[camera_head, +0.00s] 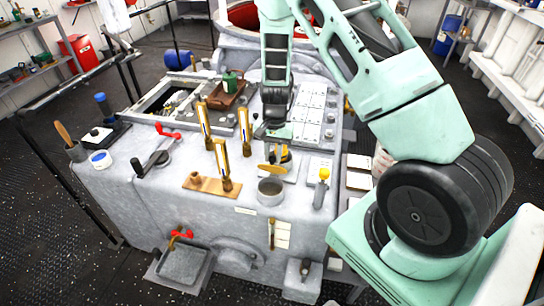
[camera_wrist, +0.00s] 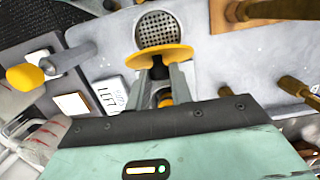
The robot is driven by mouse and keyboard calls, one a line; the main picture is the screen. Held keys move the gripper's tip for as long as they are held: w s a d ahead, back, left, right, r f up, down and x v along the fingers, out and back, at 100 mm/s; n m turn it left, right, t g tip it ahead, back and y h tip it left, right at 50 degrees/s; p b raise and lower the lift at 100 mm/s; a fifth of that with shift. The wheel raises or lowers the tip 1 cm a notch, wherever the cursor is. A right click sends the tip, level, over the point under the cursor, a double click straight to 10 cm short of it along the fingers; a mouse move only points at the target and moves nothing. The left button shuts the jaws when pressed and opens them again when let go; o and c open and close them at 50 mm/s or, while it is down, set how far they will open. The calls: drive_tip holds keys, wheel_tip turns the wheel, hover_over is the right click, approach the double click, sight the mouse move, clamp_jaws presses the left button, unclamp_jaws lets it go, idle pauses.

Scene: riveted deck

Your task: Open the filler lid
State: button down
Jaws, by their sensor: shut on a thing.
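The filler lid (camera_head: 272,168) is a yellow-orange disc beside the grey round filler neck (camera_head: 270,192) on the console top. In the wrist view the lid (camera_wrist: 160,57) is seen nearly edge-on, between me and the filler opening (camera_wrist: 160,32). The opening shows a dark perforated strainer, partly covered by the lid's edge. My gripper (camera_head: 277,152) is over the console just behind the lid. In the wrist view its two fingers (camera_wrist: 162,78) are closed in at the lid's near side; the exact contact is hidden behind the lid.
A yellow-knobbed lever (camera_head: 323,178) stands right of the filler. Red-handled cranks sit further left. An open hatch (camera_head: 178,98) lies at the back left.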

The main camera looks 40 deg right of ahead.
drive_tip(key=shift+w+d+f+b, duration=0.1)
drive_tip(key=shift+w+d+b, duration=0.1)
drive_tip(key=shift+w+d, duration=0.65)
drive_tip(key=shift+w+d+f+b, duration=0.1)
drive_tip(key=shift+w+d+b, duration=0.1)
drive_tip(key=shift+w+d, duration=0.6)
drive_tip(key=shift+s+d, duration=0.25)
drive_tip(key=shift+s, duration=0.1)
drive_tip(key=c, duration=1.3)
unclamp_jaws()
drive_tip(key=shift+f, duration=0.1)
drive_tip(key=r, duration=0.4)
drive_tip(key=r+b, duration=0.1)
drive_tip(key=r, duration=0.3)
drive_tip(key=w+d+r, duration=0.1)
drive_tip(key=r, duration=0.3)
